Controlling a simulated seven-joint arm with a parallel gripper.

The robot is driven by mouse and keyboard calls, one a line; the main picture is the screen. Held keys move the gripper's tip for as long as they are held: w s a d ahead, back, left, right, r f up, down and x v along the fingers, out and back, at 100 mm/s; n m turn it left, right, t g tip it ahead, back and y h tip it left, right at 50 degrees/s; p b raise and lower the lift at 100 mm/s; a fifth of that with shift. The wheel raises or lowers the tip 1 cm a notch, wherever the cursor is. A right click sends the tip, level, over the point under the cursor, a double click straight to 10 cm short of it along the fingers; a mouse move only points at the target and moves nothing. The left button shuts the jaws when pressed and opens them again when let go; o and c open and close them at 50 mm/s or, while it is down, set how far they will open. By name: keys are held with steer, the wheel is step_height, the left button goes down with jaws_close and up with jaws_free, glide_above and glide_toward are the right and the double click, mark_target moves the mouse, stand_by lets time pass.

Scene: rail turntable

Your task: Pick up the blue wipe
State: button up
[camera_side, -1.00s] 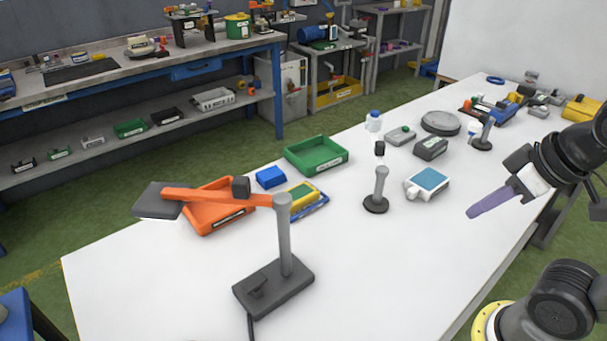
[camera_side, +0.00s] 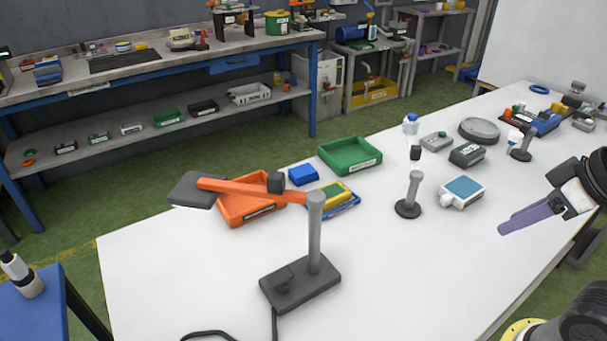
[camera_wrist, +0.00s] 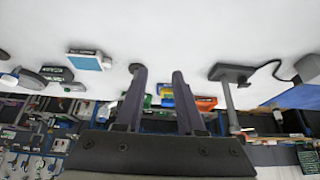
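A small blue block-like item (camera_side: 303,174) lies on the white table left of the green tray; it may be the blue wipe, but its material is unclear. It also shows small in the wrist view (camera_wrist: 167,102), beyond my fingers. A flat blue piece (camera_side: 347,208) lies under a yellow and green item (camera_side: 331,195) beside the orange tray. My gripper (camera_side: 503,229) is over the right side of the table, well away from these. In the wrist view my gripper (camera_wrist: 158,71) has its two dark fingers apart, with nothing between them.
An orange tray (camera_side: 243,215) sits under the orange arm of a grey stand (camera_side: 315,235). A green tray (camera_side: 351,163), a short post (camera_side: 410,200) and a white box with a teal top (camera_side: 463,190) stand between.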

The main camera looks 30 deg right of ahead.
steer(key=o, duration=0.9)
steer(key=w+r+m+t, duration=0.2)
steer(key=w+r, duration=1.1)
steer(key=w, duration=0.5)
steer(key=n+g, duration=0.1)
steer(key=g, duration=0.2)
glide_above(304, 171)
steer(key=s, duration=0.3)
step_height(304, 171, down, 25)
steer(key=shift+w+a+r, duration=0.1)
steer(key=shift+a, duration=0.05)
steer(key=shift+d+x, duration=0.2)
steer(key=shift+x, duration=2.8)
